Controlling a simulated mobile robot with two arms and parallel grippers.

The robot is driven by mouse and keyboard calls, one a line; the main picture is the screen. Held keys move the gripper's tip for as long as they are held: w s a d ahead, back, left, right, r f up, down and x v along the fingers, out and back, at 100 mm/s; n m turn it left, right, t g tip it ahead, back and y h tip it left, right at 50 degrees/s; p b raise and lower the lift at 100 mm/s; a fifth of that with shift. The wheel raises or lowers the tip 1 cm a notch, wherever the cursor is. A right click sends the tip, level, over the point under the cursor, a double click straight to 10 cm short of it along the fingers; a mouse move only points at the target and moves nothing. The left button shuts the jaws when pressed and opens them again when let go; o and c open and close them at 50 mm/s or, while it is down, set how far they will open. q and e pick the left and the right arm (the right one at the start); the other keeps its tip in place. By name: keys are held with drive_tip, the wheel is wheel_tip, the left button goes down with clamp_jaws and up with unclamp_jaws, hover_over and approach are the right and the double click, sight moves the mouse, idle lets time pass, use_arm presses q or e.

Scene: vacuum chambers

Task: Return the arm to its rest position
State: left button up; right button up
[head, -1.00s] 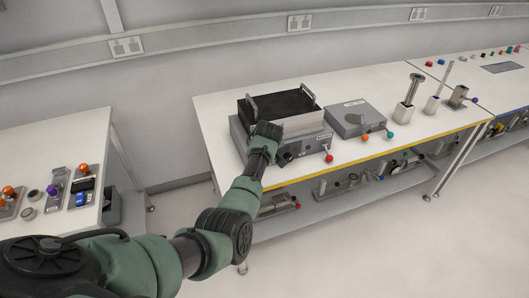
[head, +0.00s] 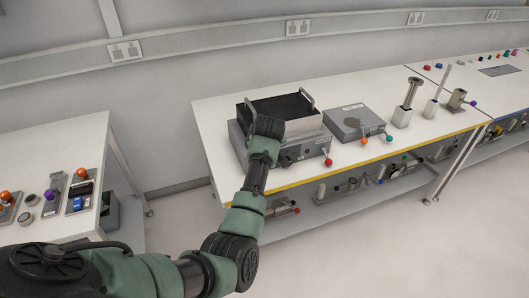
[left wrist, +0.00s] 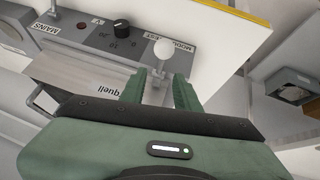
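My left arm comes in from the left in the head view and ends at the front of a grey control box (head: 302,150) with a dark-lined metal tray (head: 285,109) on top. The arm's end hides the fingers there. In the left wrist view my left gripper (left wrist: 160,88) has its two green fingers apart. A white round knob (left wrist: 163,49) on a metal stem shows just beyond and between the fingertips; I cannot tell whether they touch it. The box's panel (left wrist: 95,42) with a black dial lies to the left. My right gripper is not in view.
A second grey box (head: 353,121) and upright metal parts (head: 410,97) stand further right on the white bench (head: 215,112). Another table (head: 55,140) with small devices is at left. Open floor (head: 400,250) lies in front of the bench.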

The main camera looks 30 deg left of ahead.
use_arm(q)
drive_tip(key=shift+s+d+r, duration=0.15)
drive_tip(key=shift+s+r, duration=0.1)
drive_tip(key=shift+r, duration=0.05)
